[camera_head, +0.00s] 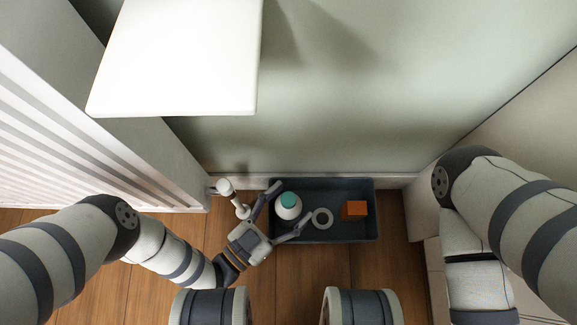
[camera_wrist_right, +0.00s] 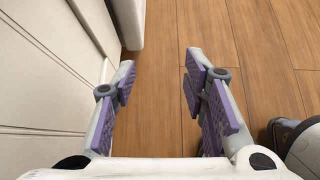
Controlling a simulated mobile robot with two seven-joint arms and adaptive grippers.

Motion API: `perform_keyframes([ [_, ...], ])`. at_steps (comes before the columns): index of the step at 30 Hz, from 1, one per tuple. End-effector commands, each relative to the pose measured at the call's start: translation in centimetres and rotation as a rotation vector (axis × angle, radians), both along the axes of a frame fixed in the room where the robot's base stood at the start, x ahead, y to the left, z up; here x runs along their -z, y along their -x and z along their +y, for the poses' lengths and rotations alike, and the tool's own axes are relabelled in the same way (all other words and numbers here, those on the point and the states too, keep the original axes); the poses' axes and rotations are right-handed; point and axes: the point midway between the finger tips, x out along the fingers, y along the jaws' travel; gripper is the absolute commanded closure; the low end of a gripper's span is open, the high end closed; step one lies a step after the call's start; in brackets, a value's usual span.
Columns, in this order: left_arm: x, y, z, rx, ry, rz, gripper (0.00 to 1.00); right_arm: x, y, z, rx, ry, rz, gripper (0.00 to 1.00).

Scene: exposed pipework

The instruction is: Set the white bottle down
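The white bottle (camera_head: 288,212) with a teal cap shows in the head view inside a dark blue-grey tray (camera_head: 345,239), in its left part. It looks upright. My left gripper (camera_head: 290,204) reaches in from the lower left with its fingers spread, one on each side of the bottle. Gaps seem to show between the fingers and the bottle. The bottle's base is hidden from above. My right gripper (camera_wrist_right: 160,82) is open and empty in the right wrist view, over the wooden floor. It is outside the head view.
A white pipe piece (camera_head: 226,188) stands left of the tray by the wall. A white panel (camera_head: 180,60) juts out above.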

Motion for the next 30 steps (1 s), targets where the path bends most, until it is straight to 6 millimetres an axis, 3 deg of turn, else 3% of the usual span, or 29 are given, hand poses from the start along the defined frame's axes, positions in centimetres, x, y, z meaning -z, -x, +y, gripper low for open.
perform_keyframes([
  [9, -0.6, 0.0, 0.0, 0.0, 0.0, -0.001, 0.33, -0.4, 0.0, 0.0, 0.0, 0.0, -0.003, 0.6],
  [21, -0.4, 7.0, 7.0, 0.001, -0.002, 0.001, 0.33, -1.8, 0.0, -0.2, 0.002, 0.005, -0.012, 0.6],
  [30, -0.3, 8.5, 8.5, 0.0, 0.0, 0.0, 0.33, -1.8, 0.0, -0.3, 0.002, 0.005, -0.012, 0.6],
])
